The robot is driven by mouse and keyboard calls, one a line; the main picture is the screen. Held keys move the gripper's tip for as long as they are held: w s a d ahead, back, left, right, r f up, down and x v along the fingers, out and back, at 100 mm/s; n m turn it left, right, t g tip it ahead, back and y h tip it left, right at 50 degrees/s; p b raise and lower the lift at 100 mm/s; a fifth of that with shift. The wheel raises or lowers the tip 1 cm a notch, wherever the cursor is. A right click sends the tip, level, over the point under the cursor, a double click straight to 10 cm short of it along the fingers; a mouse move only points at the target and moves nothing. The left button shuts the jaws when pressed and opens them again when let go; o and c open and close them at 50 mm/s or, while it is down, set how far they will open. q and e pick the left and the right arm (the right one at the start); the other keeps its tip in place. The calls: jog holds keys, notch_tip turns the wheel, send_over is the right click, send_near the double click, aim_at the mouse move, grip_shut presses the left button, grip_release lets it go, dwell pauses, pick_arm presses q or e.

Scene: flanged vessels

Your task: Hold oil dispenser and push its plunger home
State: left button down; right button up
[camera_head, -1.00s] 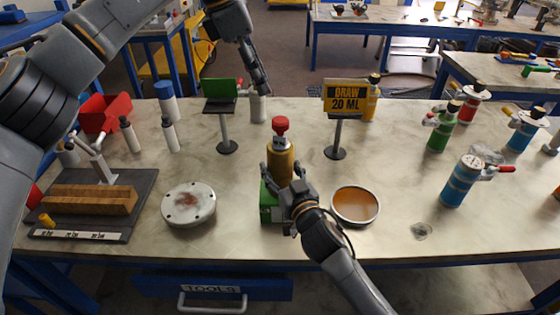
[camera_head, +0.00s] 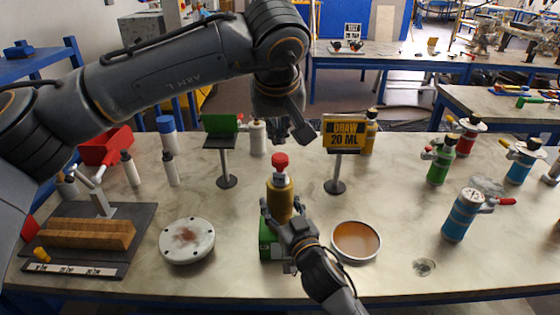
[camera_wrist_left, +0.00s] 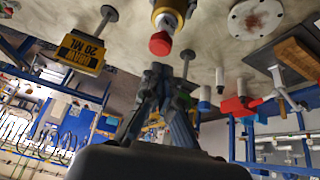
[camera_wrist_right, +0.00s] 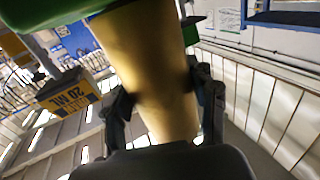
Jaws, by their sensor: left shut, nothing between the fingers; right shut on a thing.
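The plunger stands up, with a pale stem under the cap. My right gripper (camera_head: 280,215) is shut around the bottle's body; the right wrist view shows its fingers on both sides of the gold body (camera_wrist_right: 150,70). My left gripper (camera_head: 290,134) is shut and empty, pointing down just above the red cap, with a small gap. In the left wrist view the red cap (camera_wrist_left: 160,43) lies just beyond the closed fingertips (camera_wrist_left: 157,70).
A "DRAW 20 ML" sign (camera_head: 345,134) stands right of the dispenser and a green-topped stand (camera_head: 220,125) left. A dish of amber liquid (camera_head: 356,241) and a round white flange (camera_head: 187,240) flank it. Several other dispensers stand at right, including a blue one (camera_head: 462,213).

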aim_at(280, 158)
pick_arm(q)
jog(key=shift+m, duration=0.7)
jog(key=shift+x, duration=2.95)
jog(key=shift+d, duration=0.15)
jog(key=shift+f, duration=0.9)
jog(key=shift+r, duration=2.1)
